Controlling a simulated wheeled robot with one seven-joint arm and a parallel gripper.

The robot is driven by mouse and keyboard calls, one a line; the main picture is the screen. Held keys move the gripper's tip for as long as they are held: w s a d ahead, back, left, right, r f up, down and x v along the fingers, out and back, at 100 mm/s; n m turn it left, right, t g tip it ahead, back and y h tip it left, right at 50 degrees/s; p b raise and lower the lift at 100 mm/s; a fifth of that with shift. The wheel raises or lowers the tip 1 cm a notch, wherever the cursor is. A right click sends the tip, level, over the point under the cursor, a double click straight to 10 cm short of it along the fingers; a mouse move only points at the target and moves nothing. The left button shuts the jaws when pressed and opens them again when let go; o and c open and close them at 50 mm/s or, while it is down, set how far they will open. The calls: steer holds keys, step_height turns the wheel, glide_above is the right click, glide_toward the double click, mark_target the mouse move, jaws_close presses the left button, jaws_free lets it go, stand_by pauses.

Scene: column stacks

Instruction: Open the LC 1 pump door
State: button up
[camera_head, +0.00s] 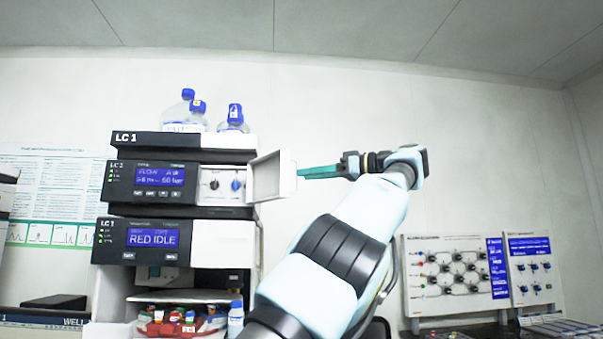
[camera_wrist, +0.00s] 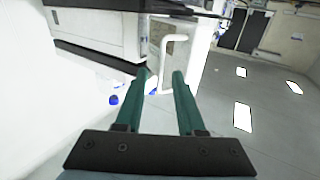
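The pump module (camera_head: 152,180) with a blue flow display stands in the stack under the "LC 1" top tray (camera_head: 180,141); its own small label is hard to read. Its white door (camera_head: 272,176) stands swung open to the right, baring knobs on the panel (camera_head: 226,184). My gripper (camera_head: 299,172) is at the door's outer edge, its green fingers pointing left. In the wrist view, my gripper (camera_wrist: 160,80) has its fingers apart, with a white bar handle (camera_wrist: 165,55) between or just beyond the fingertips. Contact with the handle cannot be told.
Below is a "RED IDLE" module (camera_head: 150,240) with a closed white front. Blue-capped bottles (camera_head: 235,120) stand on top of the stack. A tray of coloured-capped vials (camera_head: 172,322) is beneath. Panels (camera_head: 460,275) hang on the right wall. The space right of the door is free above my arm.

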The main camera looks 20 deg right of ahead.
steer(key=p+v, duration=0.3)
steer(key=v, duration=0.4)
steer(key=shift+s+d+p, duration=0.2)
steer(key=shift+s+p, duration=0.05)
steer(key=shift+p, duration=0.05)
